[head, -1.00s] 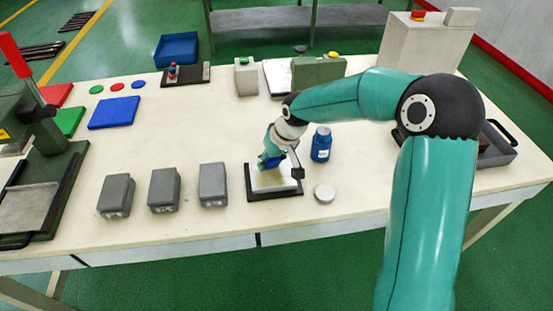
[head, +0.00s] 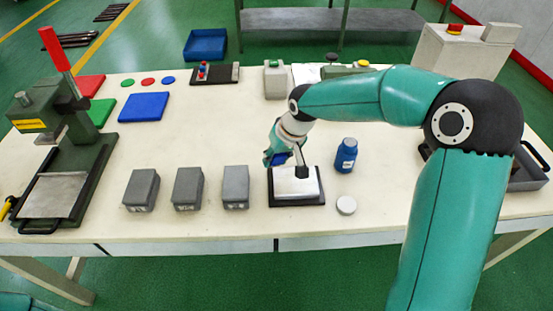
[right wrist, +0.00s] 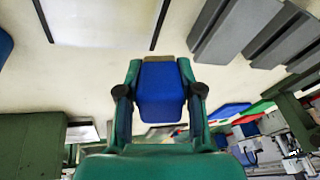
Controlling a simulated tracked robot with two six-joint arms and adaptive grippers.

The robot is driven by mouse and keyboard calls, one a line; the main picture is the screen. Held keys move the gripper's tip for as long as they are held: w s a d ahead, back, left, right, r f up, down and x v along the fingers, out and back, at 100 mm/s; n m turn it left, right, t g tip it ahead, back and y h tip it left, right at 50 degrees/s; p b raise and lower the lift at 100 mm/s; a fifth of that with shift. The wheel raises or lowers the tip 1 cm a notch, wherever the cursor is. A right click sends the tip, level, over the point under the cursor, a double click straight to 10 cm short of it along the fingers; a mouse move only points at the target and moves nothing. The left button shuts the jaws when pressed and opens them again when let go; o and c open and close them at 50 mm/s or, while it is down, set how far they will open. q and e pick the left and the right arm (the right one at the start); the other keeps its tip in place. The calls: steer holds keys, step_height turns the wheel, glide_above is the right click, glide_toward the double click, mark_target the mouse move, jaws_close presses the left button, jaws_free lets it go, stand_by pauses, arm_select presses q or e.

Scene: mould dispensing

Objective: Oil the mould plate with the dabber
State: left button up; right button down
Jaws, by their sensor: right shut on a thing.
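My right gripper (head: 285,155) is shut on the dabber (head: 275,159), which has a blue body. In the right wrist view the blue dabber (right wrist: 160,92) sits between my fingers, with a tan pad at its end. The pale mould plate (head: 290,188) lies on a dark base (head: 309,201) near the table's front. The dabber is by the plate's back left edge. I cannot tell whether its pad touches anything. The plate (right wrist: 100,20) also shows at the top of the right wrist view. My left gripper is not in view.
A blue bottle (head: 346,155) and a white round lid or dish (head: 346,205) stand right of the plate. Several grey blocks (head: 188,188) stand left of it. A green press (head: 60,150) with a red handle is at the far left. Bare table lies behind the blocks.

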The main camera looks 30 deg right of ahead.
steer(key=shift+r+p, duration=0.9)
steer(key=shift+r, duration=0.8)
steer(key=shift+s+f, duration=0.15)
